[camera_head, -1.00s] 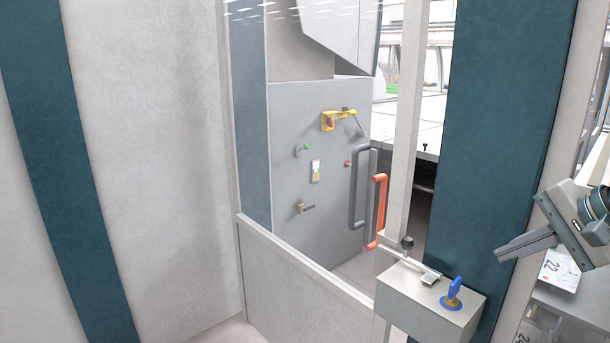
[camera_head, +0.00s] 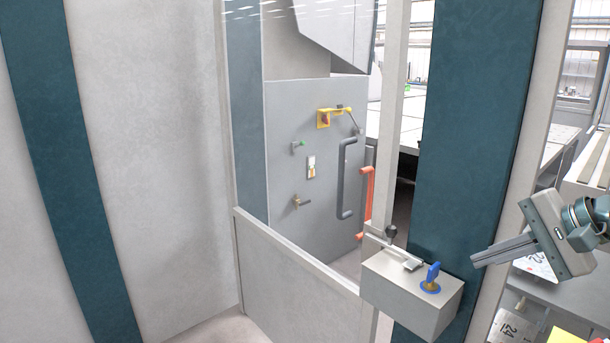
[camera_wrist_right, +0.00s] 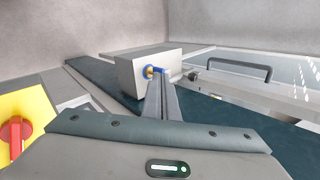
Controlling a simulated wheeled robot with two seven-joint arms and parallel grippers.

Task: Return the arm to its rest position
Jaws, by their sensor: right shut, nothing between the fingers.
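My right gripper (camera_head: 476,261) comes in from the right edge in the head view, with its fingers together and nothing between them. It points left toward the grey box (camera_head: 412,295) with the blue key (camera_head: 432,277), and stands apart from it. In the right wrist view the closed fingers (camera_wrist_right: 162,84) extend forward, with the grey box (camera_wrist_right: 140,72) and blue key (camera_wrist_right: 157,70) beyond their tips. My left gripper is not in view.
A teal post (camera_head: 472,130) stands behind the box. To the left are a low grey panel (camera_head: 290,270), a grey cabinet face with a dark handle (camera_head: 346,180) and an orange handle (camera_head: 366,200). In the wrist view a red knob on yellow (camera_wrist_right: 15,135) is at lower left.

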